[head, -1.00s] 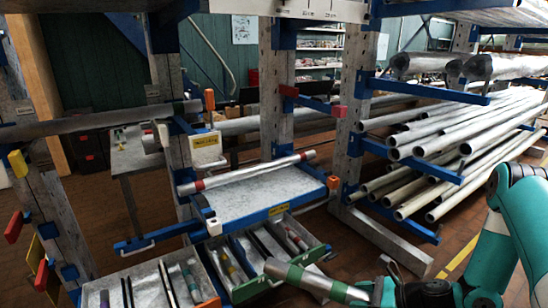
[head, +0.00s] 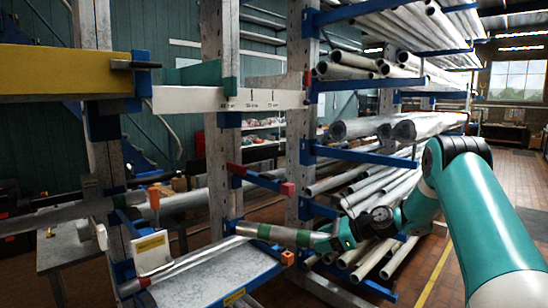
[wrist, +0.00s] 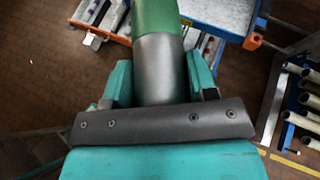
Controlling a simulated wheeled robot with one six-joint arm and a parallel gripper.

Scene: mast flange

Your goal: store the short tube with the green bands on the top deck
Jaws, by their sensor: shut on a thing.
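My gripper (head: 325,240) is shut on the short tube (head: 283,235), grey with green bands, which points left and is nearly level. In the wrist view the tube (wrist: 160,68) runs away between the two teal fingers (wrist: 160,85), its green band beyond them. In the head view the tube's far end is beside or above the right part of a grey deck (head: 222,272) with a blue edge; I cannot tell the gap. A long tube with a red band (head: 190,262) lies on that deck. Higher up is a white marked board (head: 230,99); any surface behind it is hidden.
A grey upright post (head: 222,160) stands behind the deck, with a red-tipped blue arm (head: 265,180) beside it. An orange block (head: 288,258) marks the deck's right corner. Racks of long pipes (head: 380,185) fill the right. A yellow panel (head: 65,70) is upper left.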

